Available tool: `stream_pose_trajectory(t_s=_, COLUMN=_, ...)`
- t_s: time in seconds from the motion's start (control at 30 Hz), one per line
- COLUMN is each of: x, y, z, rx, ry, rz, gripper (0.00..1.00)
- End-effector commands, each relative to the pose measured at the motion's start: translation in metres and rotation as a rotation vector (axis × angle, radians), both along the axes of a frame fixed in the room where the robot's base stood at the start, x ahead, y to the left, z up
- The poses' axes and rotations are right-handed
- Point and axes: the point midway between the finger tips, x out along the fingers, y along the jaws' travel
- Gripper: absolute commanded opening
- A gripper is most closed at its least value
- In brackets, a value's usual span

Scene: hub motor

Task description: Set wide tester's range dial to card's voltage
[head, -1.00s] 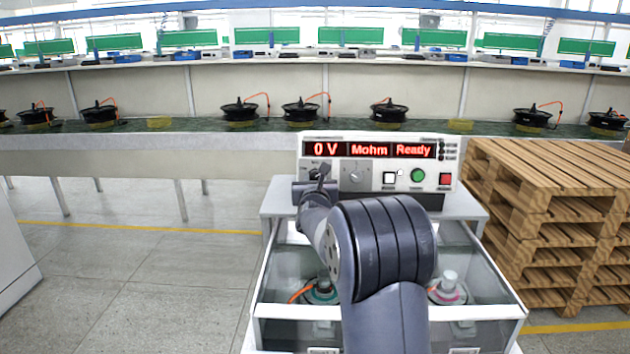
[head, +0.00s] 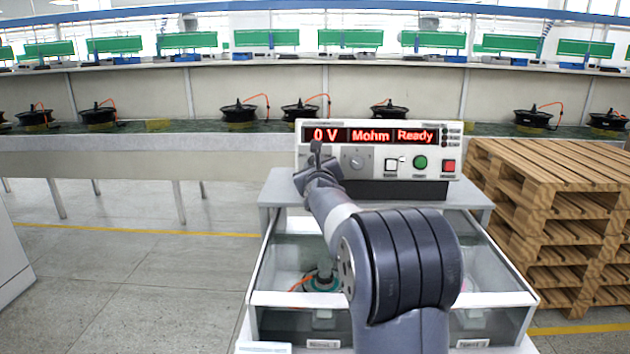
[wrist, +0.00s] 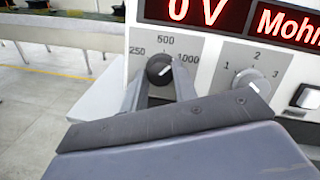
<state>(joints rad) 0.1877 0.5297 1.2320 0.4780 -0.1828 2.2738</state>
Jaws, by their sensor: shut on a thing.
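The wide tester (head: 440,143) stands on a grey cabinet; its red display reads 0 V, Mohm, Ready. Its range dial (wrist: 160,69), a black knob marked 250, 500 and 1000, shows in the wrist view. The dial's white mark points up and right, between 500 and 1000 and nearer 1000. My gripper (wrist: 160,85) is shut on this dial, one finger on each side. In the head view my gripper (head: 316,155) covers the dial. I cannot make out a card showing a voltage.
A second dial (wrist: 250,82) marked 1, 2, 3 sits right of the range dial. White, green (head: 420,162) and red buttons follow. A glass-topped cabinet (head: 290,298) is below, wooden pallets (head: 550,190) right. A pale flat item (head: 262,347) lies at the bottom edge.

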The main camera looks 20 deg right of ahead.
Motion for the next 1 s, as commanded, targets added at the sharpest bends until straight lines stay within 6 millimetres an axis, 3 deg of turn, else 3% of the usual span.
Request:
stream_pose_trajectory(t_s=0.2, x=-0.0002, y=-0.0005, z=-0.0017, rx=-0.134, ry=0.056, rz=0.036, gripper=0.05)
stream_pose_trajectory(t_s=1.0, x=-0.0001, y=-0.0011, z=0.0005, rx=-0.357, ry=0.152, rz=0.097, gripper=0.05)
